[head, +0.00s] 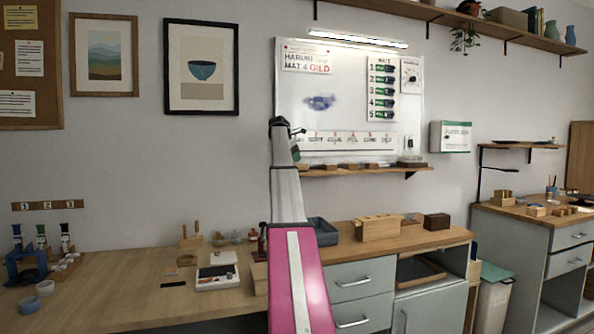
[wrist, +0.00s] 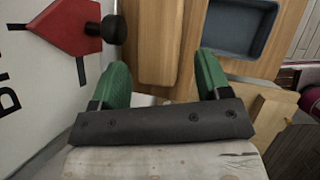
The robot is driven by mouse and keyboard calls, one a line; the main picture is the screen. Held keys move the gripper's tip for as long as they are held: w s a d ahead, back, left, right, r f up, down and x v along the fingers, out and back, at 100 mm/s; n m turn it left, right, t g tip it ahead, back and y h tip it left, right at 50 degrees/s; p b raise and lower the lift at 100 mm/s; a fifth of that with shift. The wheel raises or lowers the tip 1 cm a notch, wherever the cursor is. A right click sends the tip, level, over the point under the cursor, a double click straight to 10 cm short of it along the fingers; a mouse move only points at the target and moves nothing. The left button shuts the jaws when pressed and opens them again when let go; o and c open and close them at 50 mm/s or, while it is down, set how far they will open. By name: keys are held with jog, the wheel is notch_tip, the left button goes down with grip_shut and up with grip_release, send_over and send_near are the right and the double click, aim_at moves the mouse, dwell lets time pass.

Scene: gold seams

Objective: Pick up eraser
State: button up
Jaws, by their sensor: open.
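The whiteboard ledge (head: 360,170) holds several small brown blocks and, at its right end, a darker block (head: 411,161). I cannot tell from the head view which of these is the eraser. My gripper (head: 293,133) is raised in front of the left edge of the whiteboard (head: 345,122). In the wrist view my gripper (wrist: 162,82) shows two green fingers spread wide apart. Nothing is held between them. A wooden surface shows beyond the fingers. No eraser can be made out for certain in the wrist view.
A red piece with a black knob (wrist: 75,28) is close to the left finger. A blue-grey tray (wrist: 238,30) lies below; it shows on the counter (head: 322,232). A wooden box (head: 378,228) stands beside it. The left desk (head: 110,285) has bare room.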

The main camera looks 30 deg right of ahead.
jog(key=x, duration=0.5)
jog(key=c, duration=0.7)
